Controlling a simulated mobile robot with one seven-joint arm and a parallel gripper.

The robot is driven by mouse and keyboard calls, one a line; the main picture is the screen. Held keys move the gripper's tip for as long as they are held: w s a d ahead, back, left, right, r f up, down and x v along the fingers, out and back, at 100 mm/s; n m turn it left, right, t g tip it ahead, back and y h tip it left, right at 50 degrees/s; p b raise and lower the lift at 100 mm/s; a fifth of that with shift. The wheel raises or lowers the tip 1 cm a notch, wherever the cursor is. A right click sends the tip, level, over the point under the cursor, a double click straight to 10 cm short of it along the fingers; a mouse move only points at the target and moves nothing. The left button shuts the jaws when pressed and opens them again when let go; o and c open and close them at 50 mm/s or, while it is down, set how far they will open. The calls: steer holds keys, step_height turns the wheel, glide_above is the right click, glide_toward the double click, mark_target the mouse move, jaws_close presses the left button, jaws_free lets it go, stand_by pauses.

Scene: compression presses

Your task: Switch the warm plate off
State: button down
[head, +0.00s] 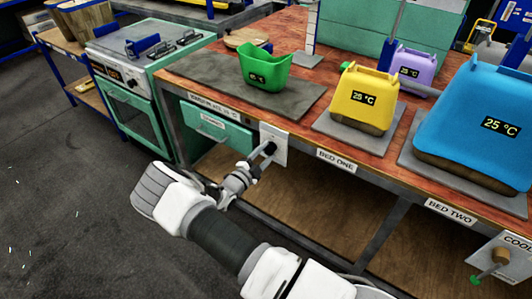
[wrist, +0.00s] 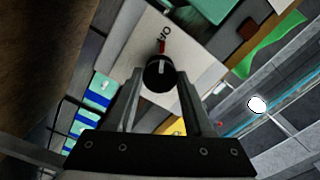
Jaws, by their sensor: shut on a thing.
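The warm plate (head: 303,103) is a dark grey slab on the bench, with a green open container (head: 264,72) on it reading about 45 °C. Its switch is a black knob (wrist: 159,77) on a white panel (head: 281,139) on the bench front. In the head view the fingers partly hide the knob.
A yellow container (head: 364,92) at 25 °C stands at BED ONE, and a large blue one (head: 480,110) at BED TWO. A purple one (head: 415,68) is behind.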

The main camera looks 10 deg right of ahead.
steer(key=shift+s+f, duration=0.1)
stand_by(0.3)
steer(key=shift+c, duration=1.5)
jaws_free()
steer(key=p+v, duration=0.1)
steer(key=v, duration=1.6)
steer(key=shift+p, duration=0.3)
steer(key=shift+s+a, duration=0.15)
